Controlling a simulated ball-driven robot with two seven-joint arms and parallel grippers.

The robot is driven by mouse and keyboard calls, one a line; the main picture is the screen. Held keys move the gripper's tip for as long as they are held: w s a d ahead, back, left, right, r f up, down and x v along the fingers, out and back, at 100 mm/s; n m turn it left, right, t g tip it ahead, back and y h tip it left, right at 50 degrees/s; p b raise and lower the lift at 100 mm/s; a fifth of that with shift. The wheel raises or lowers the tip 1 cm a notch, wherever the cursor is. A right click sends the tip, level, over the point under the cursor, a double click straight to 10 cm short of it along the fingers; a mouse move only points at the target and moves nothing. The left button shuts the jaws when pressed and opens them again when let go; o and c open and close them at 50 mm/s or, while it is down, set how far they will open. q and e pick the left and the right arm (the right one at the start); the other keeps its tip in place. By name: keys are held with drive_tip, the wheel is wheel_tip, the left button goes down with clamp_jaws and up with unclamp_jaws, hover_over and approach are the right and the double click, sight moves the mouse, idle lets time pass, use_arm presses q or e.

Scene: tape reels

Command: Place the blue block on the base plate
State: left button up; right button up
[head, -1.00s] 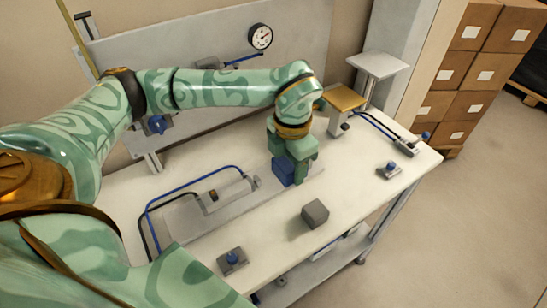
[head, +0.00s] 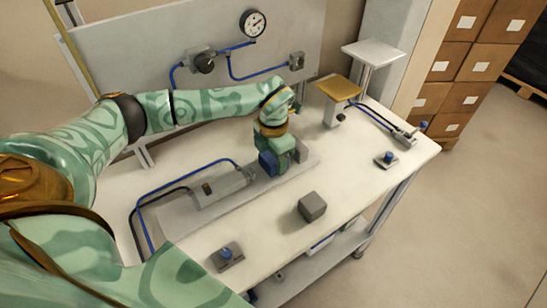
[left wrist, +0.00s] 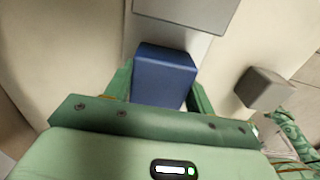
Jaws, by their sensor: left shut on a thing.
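The blue block (head: 267,162) is between the fingers of my left gripper (head: 272,153), which is shut on it. In the left wrist view the blue block (left wrist: 163,77) sits between the two green fingers, its top face toward the camera. The long grey base plate (head: 180,221) lies on the table, and the block is over its right part in the head view. I cannot tell whether the block touches the plate. My right gripper is not in view.
A grey cylinder unit (head: 222,188) with blue and black hoses sits left of the block. A grey upright piece (head: 299,150) stands just right of the gripper. A loose grey cube (head: 312,206) and a blue-knobbed switch (head: 226,256) are near the front edge.

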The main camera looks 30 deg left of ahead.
use_arm(q)
drive_tip(key=o, duration=1.2)
drive_tip(key=shift+f, duration=0.1)
wheel_tip(320, 180, up, 12)
drive_tip(key=p, duration=0.2)
